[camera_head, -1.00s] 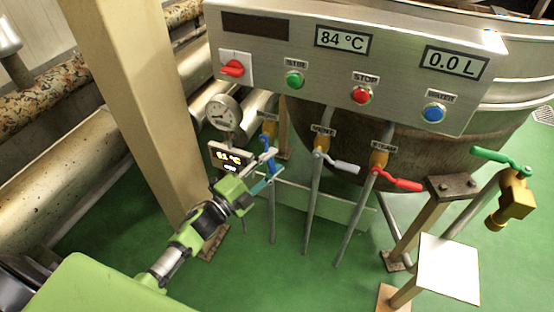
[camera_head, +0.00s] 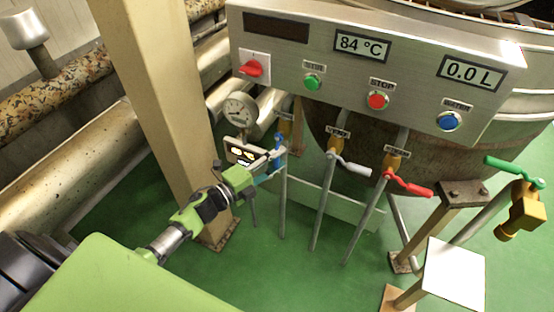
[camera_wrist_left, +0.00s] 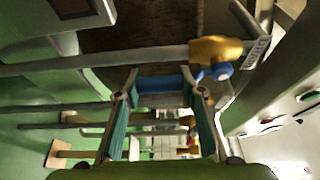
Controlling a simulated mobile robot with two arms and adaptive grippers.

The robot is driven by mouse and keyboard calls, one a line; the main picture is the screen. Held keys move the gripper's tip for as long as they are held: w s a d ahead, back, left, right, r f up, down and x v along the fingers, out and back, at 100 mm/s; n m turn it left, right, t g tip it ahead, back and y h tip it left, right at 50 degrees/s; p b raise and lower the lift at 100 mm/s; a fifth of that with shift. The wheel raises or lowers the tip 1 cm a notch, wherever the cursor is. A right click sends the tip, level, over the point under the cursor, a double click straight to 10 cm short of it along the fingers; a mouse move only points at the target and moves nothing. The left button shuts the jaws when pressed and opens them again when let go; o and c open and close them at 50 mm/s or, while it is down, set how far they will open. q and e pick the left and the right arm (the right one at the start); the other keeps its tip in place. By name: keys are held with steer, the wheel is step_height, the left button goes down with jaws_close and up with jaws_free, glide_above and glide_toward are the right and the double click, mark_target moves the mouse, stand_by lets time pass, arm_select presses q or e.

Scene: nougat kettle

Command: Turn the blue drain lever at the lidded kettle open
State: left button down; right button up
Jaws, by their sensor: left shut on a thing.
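The blue drain lever (camera_head: 279,143) sits on a thin upright pipe at the left of the kettle's valve row, below the control panel. My left gripper (camera_head: 271,168) reaches it from the lower left and is shut on its handle. In the left wrist view the blue handle (camera_wrist_left: 160,84) lies across between the teal fingers of my left gripper (camera_wrist_left: 160,100). Its blue hub and a brass valve body (camera_wrist_left: 215,50) show just beyond the right finger. The kettle (camera_head: 330,135) stands behind the panel. My right gripper is out of view.
A white lever (camera_head: 350,165) and a red lever (camera_head: 408,184) are to the right. A pressure gauge (camera_head: 240,110) and small display (camera_head: 242,154) stand close by the gripper. A beige post (camera_head: 165,120) is left. A green-handled brass valve (camera_head: 522,212) is far right.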

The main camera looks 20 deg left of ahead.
arm_select(q)
steer(key=shift+f, duration=0.1)
steer(key=c, duration=1.3)
jaws_free()
steer(key=shift+s, duration=0.1)
steer(key=v, duration=1.2)
